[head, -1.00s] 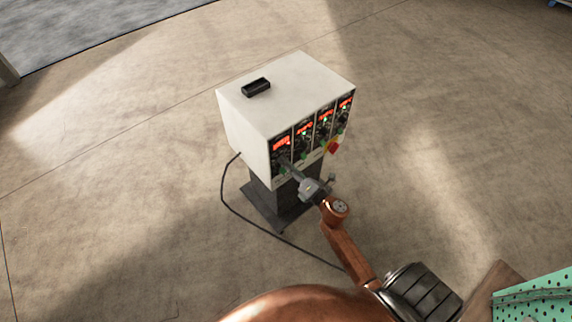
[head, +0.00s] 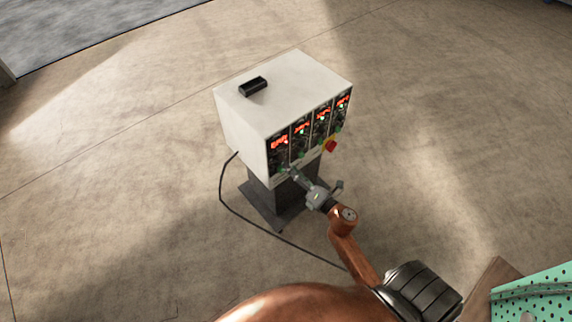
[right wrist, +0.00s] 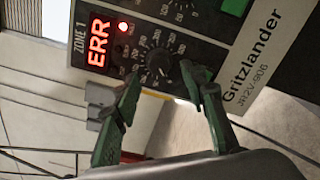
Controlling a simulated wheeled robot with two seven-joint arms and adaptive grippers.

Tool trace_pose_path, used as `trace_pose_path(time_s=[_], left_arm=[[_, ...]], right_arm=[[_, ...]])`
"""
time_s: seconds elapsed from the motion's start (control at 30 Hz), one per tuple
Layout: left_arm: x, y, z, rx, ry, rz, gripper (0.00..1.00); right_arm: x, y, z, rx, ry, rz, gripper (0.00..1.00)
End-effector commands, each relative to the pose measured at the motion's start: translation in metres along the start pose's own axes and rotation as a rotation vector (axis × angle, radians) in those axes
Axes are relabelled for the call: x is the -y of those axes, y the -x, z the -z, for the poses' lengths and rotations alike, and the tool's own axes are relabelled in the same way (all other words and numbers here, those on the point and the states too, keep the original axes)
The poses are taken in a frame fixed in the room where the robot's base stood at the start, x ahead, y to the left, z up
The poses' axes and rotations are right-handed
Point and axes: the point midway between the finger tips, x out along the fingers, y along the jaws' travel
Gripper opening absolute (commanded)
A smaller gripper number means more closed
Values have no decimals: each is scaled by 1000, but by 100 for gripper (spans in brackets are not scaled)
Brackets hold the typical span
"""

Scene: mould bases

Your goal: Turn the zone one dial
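The zone one dial (right wrist: 160,62) is a round black knob with a numbered scale, on the panel marked ZONE 1. Beside it the red display (right wrist: 98,42) reads ERR, and a red lamp is lit. My right gripper (right wrist: 163,74) is open, its green fingertips on either side of the dial's near edge; I cannot tell whether they touch it. In the head view the right gripper (head: 292,172) is at the lower front of the white control box (head: 240,132), by its leftmost panel. My left gripper is not in view.
Several similar panels with red displays (head: 322,117) fill the box front, with a red knob on yellow (head: 331,145) at right. A black object (head: 253,86) lies on top. A dark cable (head: 222,195) runs to the floor. A green perforated surface (head: 540,290) is at lower right.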

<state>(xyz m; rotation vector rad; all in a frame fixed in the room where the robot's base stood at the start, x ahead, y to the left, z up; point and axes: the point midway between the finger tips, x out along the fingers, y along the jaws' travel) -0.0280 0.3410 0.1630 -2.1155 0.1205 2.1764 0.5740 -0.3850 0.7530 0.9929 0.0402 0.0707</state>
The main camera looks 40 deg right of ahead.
Motion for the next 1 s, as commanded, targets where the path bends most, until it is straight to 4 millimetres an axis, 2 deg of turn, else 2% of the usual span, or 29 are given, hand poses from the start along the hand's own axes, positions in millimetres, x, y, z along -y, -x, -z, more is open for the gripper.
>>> trace_pose_path(time_s=[0.03, 0.2, 0.4, 1.0], left_arm=[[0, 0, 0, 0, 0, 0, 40], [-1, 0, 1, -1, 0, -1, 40], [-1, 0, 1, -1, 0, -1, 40], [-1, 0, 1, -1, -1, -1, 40]], right_arm=[[1, 13, 0, 0, -1, 2, 39], [0, 46, 0, 1, -2, 2, 39], [0, 68, 0, 0, 0, 0, 39], [0, 72, 0, 0, 0, -1, 39]])
